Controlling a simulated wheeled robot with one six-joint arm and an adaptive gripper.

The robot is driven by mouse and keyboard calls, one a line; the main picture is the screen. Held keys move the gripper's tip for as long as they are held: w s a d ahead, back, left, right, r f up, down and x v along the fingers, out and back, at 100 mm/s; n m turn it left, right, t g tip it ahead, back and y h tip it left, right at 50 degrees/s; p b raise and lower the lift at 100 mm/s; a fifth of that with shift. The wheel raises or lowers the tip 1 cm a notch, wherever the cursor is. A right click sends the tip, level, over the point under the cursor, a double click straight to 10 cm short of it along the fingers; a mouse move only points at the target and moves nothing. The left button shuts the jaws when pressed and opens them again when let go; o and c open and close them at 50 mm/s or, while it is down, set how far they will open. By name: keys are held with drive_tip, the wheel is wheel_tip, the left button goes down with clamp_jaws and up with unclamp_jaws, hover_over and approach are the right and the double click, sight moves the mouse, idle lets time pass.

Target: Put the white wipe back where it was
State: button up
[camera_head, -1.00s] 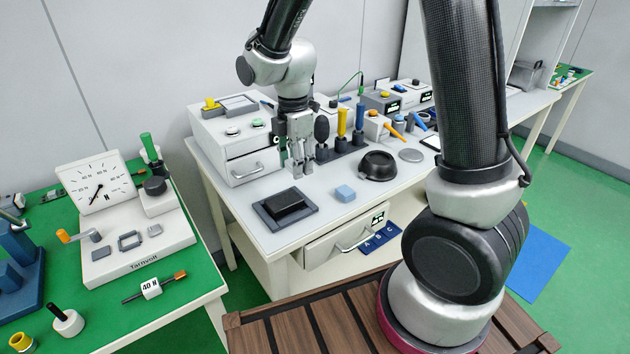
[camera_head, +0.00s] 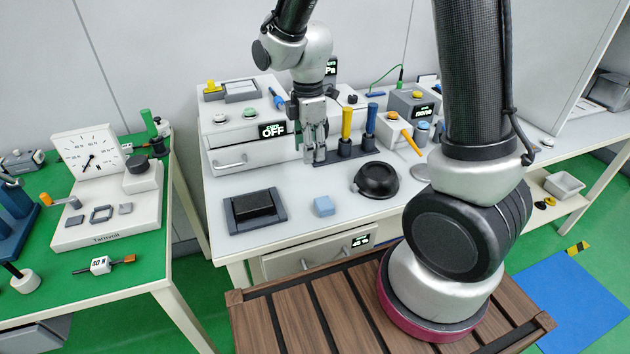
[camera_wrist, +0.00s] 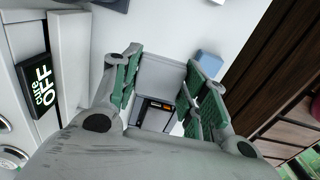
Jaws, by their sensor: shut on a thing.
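My gripper (camera_head: 318,160) hangs fingers down over the white bench (camera_head: 285,175), just left of the yellow-handled tool (camera_head: 347,126) in the dark rack (camera_head: 352,150).
A black pad on a dark tray (camera_head: 254,208), a light blue block (camera_head: 324,206) and a black bowl-like thing (camera_head: 376,180) lie at the front. The drawer box with the OFF display (camera_head: 272,130) stands left of my gripper.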

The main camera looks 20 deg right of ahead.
sight(310, 186)
drive_tip(key=shift+f, duration=0.15)
wheel_tip(310, 186, down, 10)
drive_tip(key=shift+w+r, duration=0.1)
drive_tip(key=shift+f, duration=0.25)
idle(0.3)
drive_tip(key=shift+f, duration=0.1)
drive_tip(key=shift+s+f, duration=0.15)
drive_tip(key=shift+s, duration=0.1)
drive_tip(key=shift+c, duration=0.7)
drive_tip(key=o, duration=1.2)
drive_tip(key=shift+f, duration=0.1)
drive_tip(key=shift+c, duration=0.2)
drive_tip(key=shift+o, duration=0.2)
drive_tip(key=shift+w+f, duration=0.1)
drive_tip(key=shift+w, duration=0.05)
